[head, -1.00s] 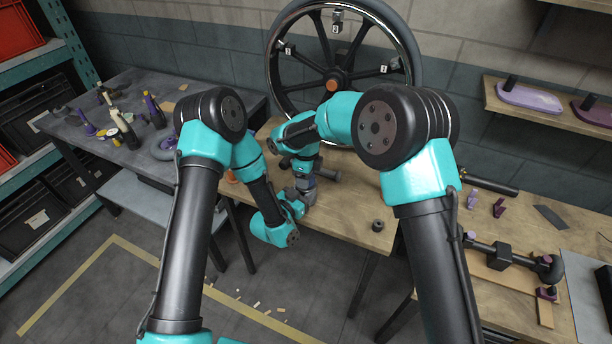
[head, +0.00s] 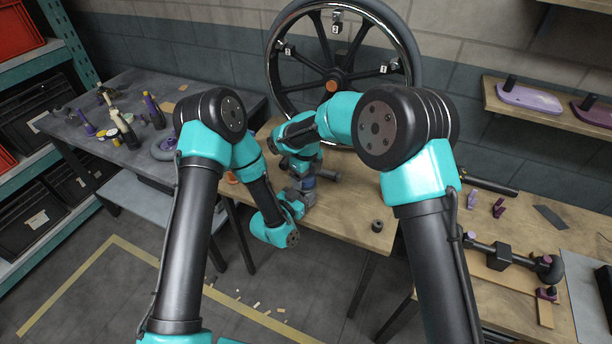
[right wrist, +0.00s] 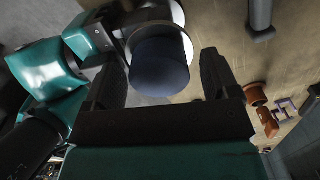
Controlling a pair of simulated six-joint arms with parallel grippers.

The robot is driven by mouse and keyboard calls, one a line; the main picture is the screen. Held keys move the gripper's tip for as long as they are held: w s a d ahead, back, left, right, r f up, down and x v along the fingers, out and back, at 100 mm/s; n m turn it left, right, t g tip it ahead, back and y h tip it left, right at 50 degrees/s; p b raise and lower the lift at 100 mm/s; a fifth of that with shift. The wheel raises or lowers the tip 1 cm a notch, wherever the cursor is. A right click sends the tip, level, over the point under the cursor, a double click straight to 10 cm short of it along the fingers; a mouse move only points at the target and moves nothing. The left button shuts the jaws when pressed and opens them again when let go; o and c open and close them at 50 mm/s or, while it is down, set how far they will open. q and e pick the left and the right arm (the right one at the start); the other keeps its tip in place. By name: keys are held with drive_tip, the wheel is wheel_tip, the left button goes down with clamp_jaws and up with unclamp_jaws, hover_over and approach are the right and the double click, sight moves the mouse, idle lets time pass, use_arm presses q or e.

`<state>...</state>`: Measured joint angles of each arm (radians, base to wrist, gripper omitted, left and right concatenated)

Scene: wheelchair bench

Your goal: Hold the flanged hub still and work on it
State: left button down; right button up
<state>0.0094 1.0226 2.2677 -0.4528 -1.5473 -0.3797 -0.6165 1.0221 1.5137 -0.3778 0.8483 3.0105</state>
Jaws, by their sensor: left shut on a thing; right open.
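The flanged hub (right wrist: 158,62) shows in the right wrist view as a dark blue round body with a pale, bright rim behind it. In the head view only a small blue part of it (head: 309,183) shows between the grippers. My left gripper (head: 296,198) is shut on it at the bench's front left edge. My right gripper (right wrist: 162,75) is open, with one finger on each side of the blue body. I cannot tell whether the fingers touch it. In the head view my right wrist hides much of the hub.
A dark cylinder (head: 328,175) lies beside the hub on the wooden bench (head: 345,210). A small dark ring (head: 377,226) sits near the front edge. A large spoked wheel (head: 334,85) stands behind. Brown (right wrist: 257,95) and purple (right wrist: 287,107) pieces show in the right wrist view.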

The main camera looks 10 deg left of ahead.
drive_tip(key=shift+r, duration=2.25)
drive_tip(key=shift+n, duration=0.3)
drive_tip(key=shift+c, duration=0.3)
